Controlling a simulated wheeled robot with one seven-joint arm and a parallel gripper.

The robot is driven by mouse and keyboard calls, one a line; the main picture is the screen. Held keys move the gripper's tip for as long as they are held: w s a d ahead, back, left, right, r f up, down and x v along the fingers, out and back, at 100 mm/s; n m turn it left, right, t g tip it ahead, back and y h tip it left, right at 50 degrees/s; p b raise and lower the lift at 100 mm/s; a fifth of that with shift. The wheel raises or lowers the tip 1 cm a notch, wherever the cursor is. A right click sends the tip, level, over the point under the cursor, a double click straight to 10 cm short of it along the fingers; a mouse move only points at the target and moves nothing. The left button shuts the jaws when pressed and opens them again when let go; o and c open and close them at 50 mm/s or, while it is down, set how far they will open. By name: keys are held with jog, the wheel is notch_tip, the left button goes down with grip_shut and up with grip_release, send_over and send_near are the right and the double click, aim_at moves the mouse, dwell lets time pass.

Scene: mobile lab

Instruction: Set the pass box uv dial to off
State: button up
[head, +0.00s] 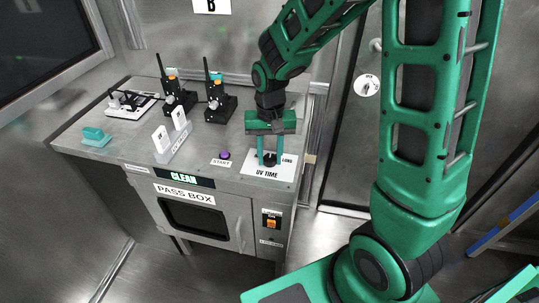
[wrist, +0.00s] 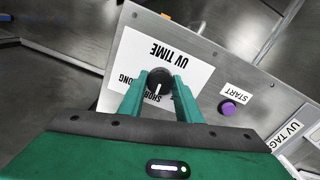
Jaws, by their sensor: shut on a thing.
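The dial (head: 269,160) is a small black knob on a white plate marked UV TIME (head: 265,173), at the front right of the pass box top. In the wrist view the knob (wrist: 160,80) has a white pointer line that points down the picture, toward the partly covered word SHORT. The word LONG lies to its left in that view. No OFF mark can be read; my fingers cover part of the plate. My gripper (head: 270,151) reaches down from above and is shut on the dial, one green finger on each side.
A purple START button (head: 224,155) sits left of the plate. Two radios (head: 178,98), (head: 217,103), a white tag holder (head: 174,143) and a teal object (head: 96,137) stand farther left.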

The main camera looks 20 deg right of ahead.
aim_at(270, 157)
jog(key=n, duration=0.5)
jog(key=shift+n, duration=0.3)
jog(key=n, duration=0.5)
jog(key=shift+n, duration=0.4)
jog(key=o, duration=1.1)
jog(key=shift+c, duration=0.2)
jog(key=shift+r, duration=0.15)
notch_tip(270, 157, up, 10)
jog(key=shift+r, duration=0.25)
jog(key=s+d+m, duration=0.6)
jog(key=s+d, duration=0.2)
jog(key=s, duration=0.3)
jog(key=s+d+r+m, duration=0.1)
jog(key=s+d+m, duration=0.6)
jog(key=s, duration=0.5)
jog(key=shift+s+d+r+m, duration=0.15)
jog(key=shift+d+r+m, duration=0.15)
jog(key=shift+d, duration=0.95)
